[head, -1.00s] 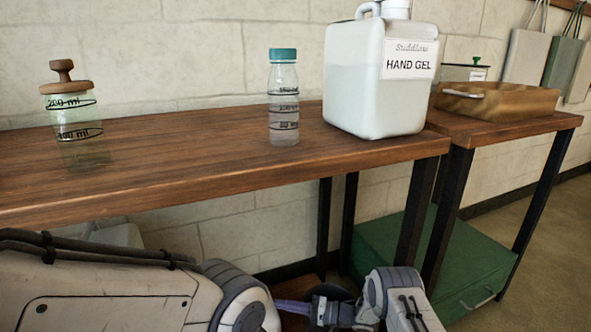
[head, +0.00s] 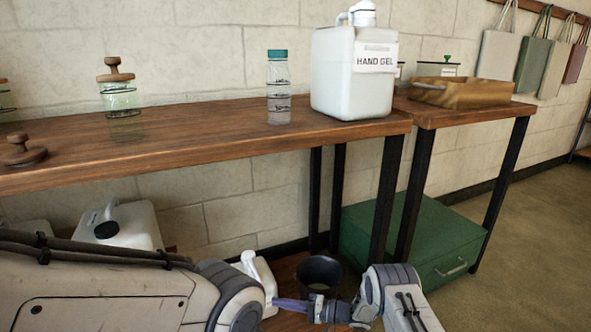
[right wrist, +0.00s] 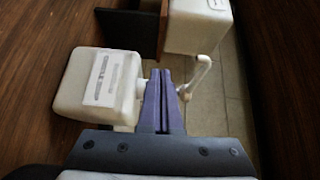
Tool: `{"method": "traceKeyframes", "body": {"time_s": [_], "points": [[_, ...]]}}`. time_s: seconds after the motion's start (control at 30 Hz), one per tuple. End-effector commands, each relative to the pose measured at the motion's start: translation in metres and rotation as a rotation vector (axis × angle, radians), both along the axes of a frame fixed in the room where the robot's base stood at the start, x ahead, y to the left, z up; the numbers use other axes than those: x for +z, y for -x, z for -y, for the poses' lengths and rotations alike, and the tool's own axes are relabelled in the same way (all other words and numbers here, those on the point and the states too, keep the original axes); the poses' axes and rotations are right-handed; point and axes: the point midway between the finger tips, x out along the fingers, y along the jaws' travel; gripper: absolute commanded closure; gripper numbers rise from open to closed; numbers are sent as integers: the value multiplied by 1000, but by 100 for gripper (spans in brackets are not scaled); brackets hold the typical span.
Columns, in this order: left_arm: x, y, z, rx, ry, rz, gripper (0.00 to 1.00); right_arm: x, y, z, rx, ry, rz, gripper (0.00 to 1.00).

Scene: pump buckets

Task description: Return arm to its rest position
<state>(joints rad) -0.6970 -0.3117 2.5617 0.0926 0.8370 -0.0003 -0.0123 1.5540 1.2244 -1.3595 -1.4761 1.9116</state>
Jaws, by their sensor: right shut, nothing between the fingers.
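My right gripper (head: 276,303) is low in the head view, under the table height, with its purple fingers pointing left. In the right wrist view the two purple fingers (right wrist: 163,74) lie together, shut, with nothing between them. White containers show beyond and beside the fingers there: a labelled one (right wrist: 98,88) at left and another (right wrist: 196,25) at upper right. Whether the fingers touch any of them cannot be told. The arm links are folded low in front of the tables. My left gripper is not in view.
The wooden table (head: 190,142) holds a hand gel jug (head: 335,85), a teal-capped bottle (head: 278,95) and a jar (head: 120,97). White jugs (head: 140,225) and a dark bucket (head: 320,272) stand below. A green box (head: 415,240) is under the right table. Open floor (head: 540,240) lies at right.

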Motion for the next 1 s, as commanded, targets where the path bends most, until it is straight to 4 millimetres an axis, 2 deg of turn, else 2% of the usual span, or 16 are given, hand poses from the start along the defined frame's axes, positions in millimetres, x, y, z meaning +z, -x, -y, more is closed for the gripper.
{"method": "traceKeyframes", "body": {"time_s": [0.03, 0.37, 0.57, 0.67, 0.8, 0.87, 0.97, 1.0], "points": [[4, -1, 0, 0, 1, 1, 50, 11, -6, -4, -10, 17, 25, 100], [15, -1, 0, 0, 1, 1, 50, 50, -37, -28, -96, 159, 153, 100], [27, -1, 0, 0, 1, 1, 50, 91, -60, -38, -181, 307, 264, 100], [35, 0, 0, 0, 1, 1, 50, 121, -71, -42, -232, 412, 331, 100], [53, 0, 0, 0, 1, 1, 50, 183, -75, -46, -306, 631, 438, 100], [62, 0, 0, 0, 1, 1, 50, 211, -69, -44, -327, 744, 474, 100], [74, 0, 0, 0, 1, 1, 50, 253, -45, -35, -331, 930, 508, 100], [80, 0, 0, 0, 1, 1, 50, 268, -32, -31, -322, 1001, 515, 100]]}}
